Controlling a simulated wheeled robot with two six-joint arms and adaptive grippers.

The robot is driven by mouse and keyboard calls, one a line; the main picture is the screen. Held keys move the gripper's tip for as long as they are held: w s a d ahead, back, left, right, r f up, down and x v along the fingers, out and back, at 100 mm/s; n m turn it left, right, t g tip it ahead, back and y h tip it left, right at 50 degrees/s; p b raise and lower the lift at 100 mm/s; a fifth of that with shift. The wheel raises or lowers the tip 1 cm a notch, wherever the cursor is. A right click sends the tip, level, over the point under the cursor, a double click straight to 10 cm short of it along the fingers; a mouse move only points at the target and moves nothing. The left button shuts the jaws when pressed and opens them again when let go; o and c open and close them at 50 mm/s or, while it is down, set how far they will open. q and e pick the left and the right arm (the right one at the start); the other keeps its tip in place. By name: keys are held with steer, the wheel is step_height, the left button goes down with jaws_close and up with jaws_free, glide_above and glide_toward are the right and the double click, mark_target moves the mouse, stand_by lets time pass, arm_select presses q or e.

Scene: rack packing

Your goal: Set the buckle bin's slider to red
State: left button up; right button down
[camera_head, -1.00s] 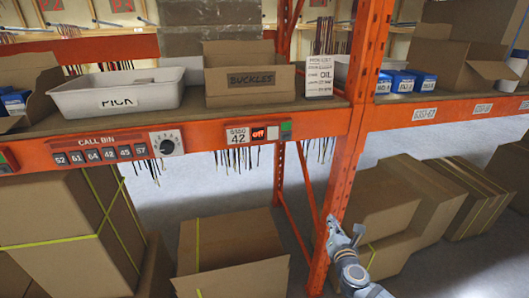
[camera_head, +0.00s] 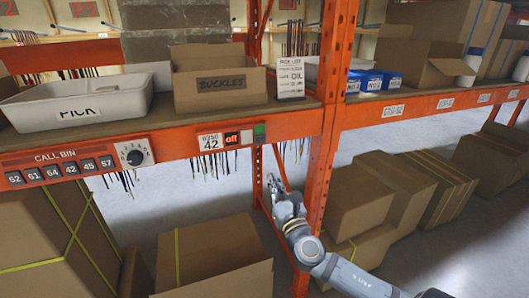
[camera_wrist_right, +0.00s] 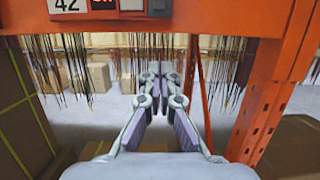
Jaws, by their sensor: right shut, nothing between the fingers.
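The buckle bin is an open cardboard box (camera_head: 219,90) marked BUCKLES on the rack shelf. On the orange beam below it are a label reading 42 (camera_head: 210,141), a red display reading "off" (camera_head: 231,139), a white square (camera_head: 246,137) and a small panel with a green upper part (camera_head: 259,130). I cannot make out which part is the slider. My right gripper (camera_head: 271,183) is shut and empty, below the beam and apart from it. In the right wrist view its fingers (camera_wrist_right: 159,78) point forward under the beam. The panel's dark lower part (camera_wrist_right: 158,8) is cut by the top edge. My left gripper is not in view.
A CALL BIN strip (camera_head: 60,168) with numbered tiles and a knob (camera_head: 134,155) is further left on the beam. An orange upright (camera_head: 322,130) stands right of my gripper. Thin dark strands hang under the beam. Cardboard boxes (camera_head: 215,245) fill the floor below.

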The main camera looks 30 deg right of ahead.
mark_target(261, 140)
arm_select(q)
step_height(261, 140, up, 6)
steer(key=p, duration=0.5)
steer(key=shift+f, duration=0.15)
arm_select(e)
steer(key=w+d+r, duration=0.1)
steer(key=w+r, duration=0.5)
steer(key=w, duration=0.1)
steer(key=shift+d, duration=0.35)
steer(key=shift+w+f, duration=0.1)
steer(key=shift+f, duration=0.05)
